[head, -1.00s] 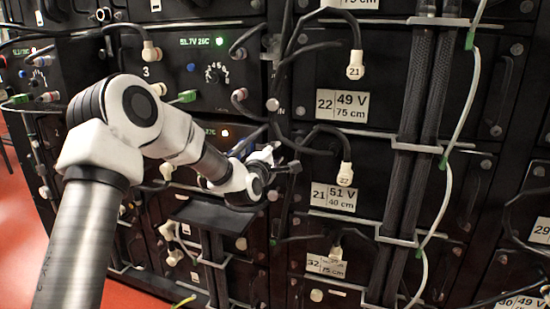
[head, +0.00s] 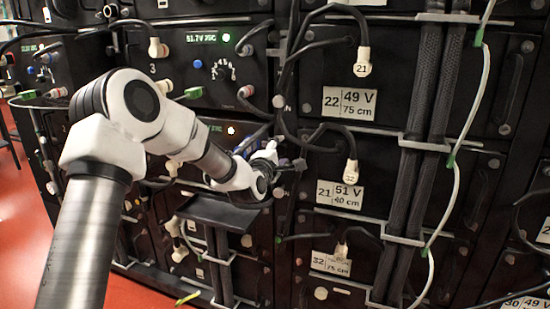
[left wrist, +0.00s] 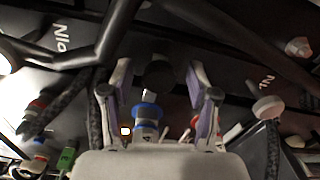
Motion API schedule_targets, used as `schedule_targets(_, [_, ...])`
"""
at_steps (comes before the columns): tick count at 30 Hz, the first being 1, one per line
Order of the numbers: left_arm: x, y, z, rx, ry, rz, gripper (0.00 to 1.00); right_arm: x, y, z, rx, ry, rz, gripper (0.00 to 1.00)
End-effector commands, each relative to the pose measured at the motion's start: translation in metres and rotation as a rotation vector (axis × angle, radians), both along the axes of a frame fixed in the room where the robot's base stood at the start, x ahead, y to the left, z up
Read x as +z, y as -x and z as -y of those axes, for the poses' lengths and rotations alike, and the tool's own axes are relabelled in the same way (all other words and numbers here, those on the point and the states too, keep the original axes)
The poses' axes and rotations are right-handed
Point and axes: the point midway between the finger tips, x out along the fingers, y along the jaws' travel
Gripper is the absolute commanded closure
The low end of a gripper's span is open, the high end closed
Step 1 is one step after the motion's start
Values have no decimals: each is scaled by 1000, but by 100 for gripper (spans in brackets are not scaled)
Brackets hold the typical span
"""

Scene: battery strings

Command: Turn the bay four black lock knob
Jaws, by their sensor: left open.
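My left gripper (head: 284,163) is in front of the lower panel with the orange light (head: 231,130), below the panel marked 3. In the left wrist view its two grey-purple fingers (left wrist: 160,90) stand apart. A dark round knob-like shape (left wrist: 159,73) lies between them, with no visible contact. I cannot tell for sure that it is the bay four black lock knob. A blue-ringed part (left wrist: 147,112) and a red-ringed part (left wrist: 195,122) also show between the fingers. In the head view my gripper and forearm hide much of this panel. My right gripper is not in view.
A black dial (head: 222,70) and a green plug (head: 188,93) sit on the panel above. Black cables (head: 290,75) hang close right of the gripper. In the left wrist view, thick dark cables (left wrist: 112,35) cross above the fingers. A dark ledge (head: 208,211) juts out below.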

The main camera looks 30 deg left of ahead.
Motion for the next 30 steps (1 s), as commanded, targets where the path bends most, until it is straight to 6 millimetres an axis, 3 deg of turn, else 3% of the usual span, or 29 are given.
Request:
schedule_targets(9, [0, 73, 17, -1, 7, -1, 40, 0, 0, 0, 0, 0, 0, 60])
schedule_targets(15, [0, 105, 25, 0, 4, -1, 40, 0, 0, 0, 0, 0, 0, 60])
schedule_targets(30, [0, 109, 26, 0, 0, -1, 40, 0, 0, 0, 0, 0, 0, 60])
